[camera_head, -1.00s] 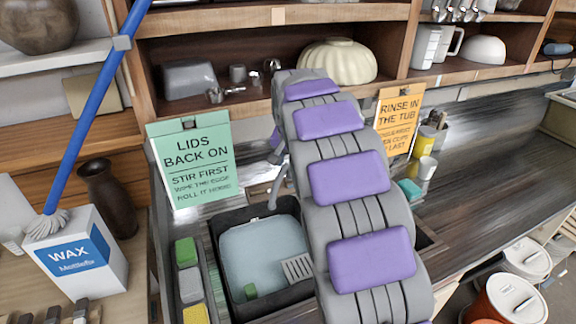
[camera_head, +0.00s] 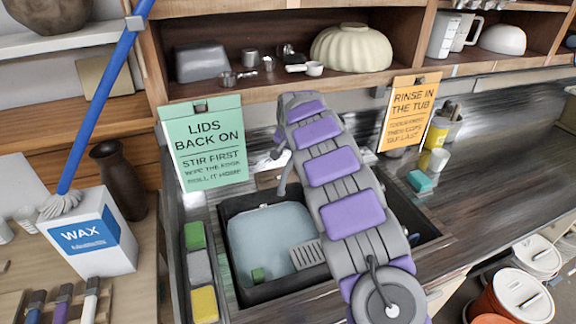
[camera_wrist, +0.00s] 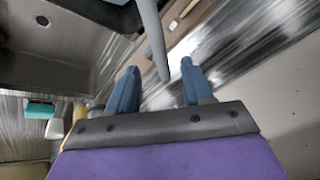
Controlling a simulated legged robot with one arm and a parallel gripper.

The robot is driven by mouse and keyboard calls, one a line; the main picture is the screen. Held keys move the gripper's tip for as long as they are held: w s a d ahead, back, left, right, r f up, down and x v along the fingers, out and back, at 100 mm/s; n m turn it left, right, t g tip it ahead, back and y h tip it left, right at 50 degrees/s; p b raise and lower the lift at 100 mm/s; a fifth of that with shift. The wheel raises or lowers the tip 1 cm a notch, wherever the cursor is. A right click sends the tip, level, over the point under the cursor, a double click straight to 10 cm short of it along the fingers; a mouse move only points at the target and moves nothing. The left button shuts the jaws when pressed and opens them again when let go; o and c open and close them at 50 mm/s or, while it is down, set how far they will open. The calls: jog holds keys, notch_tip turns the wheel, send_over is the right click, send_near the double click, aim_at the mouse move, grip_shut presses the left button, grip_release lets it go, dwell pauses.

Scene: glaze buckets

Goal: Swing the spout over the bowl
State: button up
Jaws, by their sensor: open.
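The grey spout (camera_head: 283,178) hangs down at the back edge of the dark sink basin (camera_head: 238,293), which holds pale blue water and seems to be the bowl. Its lower end is over the back part of the basin. In the wrist view the spout (camera_wrist: 152,38) comes down between the two blue fingers of my gripper (camera_wrist: 159,67). The fingers stand apart on either side of it, and a gap shows to each. In the head view my gripper (camera_head: 279,145) is small beside the upper spout and partly hidden by my arm. The tap's base is hidden.
A green sign (camera_head: 203,145) stands behind the basin on the left, an orange sign (camera_head: 408,110) on the right. Green, grey and yellow sponges (camera_head: 204,303) line the left rim. A wooden shelf (camera_head: 300,82) overhangs the back.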

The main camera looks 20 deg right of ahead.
aim_at(289, 164)
jog(key=x, duration=0.6)
jog(key=shift+w+d+f+b, duration=0.15)
jog(key=shift+d+f+b, duration=0.15)
jog(key=shift+f, duration=0.05)
jog(key=shift+w+f, duration=0.25)
jog(key=shift+f, duration=0.25)
grip_shut()
